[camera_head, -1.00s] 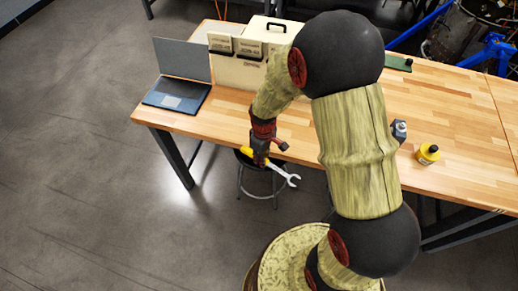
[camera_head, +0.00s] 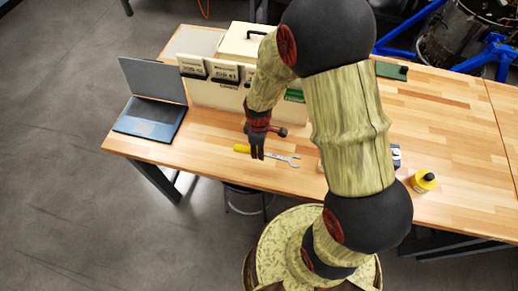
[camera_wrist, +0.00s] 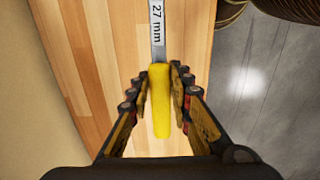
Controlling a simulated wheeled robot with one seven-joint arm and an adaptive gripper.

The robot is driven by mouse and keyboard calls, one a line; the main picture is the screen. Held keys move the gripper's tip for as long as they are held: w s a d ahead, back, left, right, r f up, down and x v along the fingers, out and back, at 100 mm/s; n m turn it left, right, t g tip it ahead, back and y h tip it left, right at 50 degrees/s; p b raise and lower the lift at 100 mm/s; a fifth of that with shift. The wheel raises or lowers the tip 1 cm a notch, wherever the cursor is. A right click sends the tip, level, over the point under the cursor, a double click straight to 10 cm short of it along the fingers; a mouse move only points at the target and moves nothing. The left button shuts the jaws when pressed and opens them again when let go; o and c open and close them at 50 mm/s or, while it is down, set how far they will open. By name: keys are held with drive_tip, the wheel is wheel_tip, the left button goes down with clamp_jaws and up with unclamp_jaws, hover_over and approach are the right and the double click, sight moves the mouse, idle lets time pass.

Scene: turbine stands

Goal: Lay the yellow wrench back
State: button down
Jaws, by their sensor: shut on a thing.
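The wrench has a yellow handle and a grey metal open end (camera_head: 282,159). In the head view it is over the wooden table (camera_head: 210,160) near its front edge, with the open end pointing right. My gripper (camera_head: 257,153) points down at the handle. In the wrist view my gripper (camera_wrist: 163,105) has a finger on each side of the yellow handle (camera_wrist: 160,100), shut on it. The grey shank there reads "27 mm" (camera_wrist: 157,22). I cannot tell whether the wrench touches the tabletop.
An open laptop (camera_head: 150,120) stands at the table's left end. Cream bins (camera_head: 215,85) stand behind my gripper. A yellow bottle (camera_head: 424,181) stands on the right. A stool (camera_head: 243,200) is partly under the front edge. The tabletop around the wrench is clear.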

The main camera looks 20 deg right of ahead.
sight(259, 163)
drive_tip(key=shift+f+b, duration=2.2)
drive_tip(key=shift+f, duration=1.6)
drive_tip(key=c, duration=1.5)
unclamp_jaws()
drive_tip(key=shift+c, duration=0.2)
drive_tip(key=shift+o, duration=0.8)
drive_tip(key=shift+r, duration=0.1)
drive_tip(key=shift+r+p, duration=2.4)
drive_tip(key=shift+r, duration=1.1)
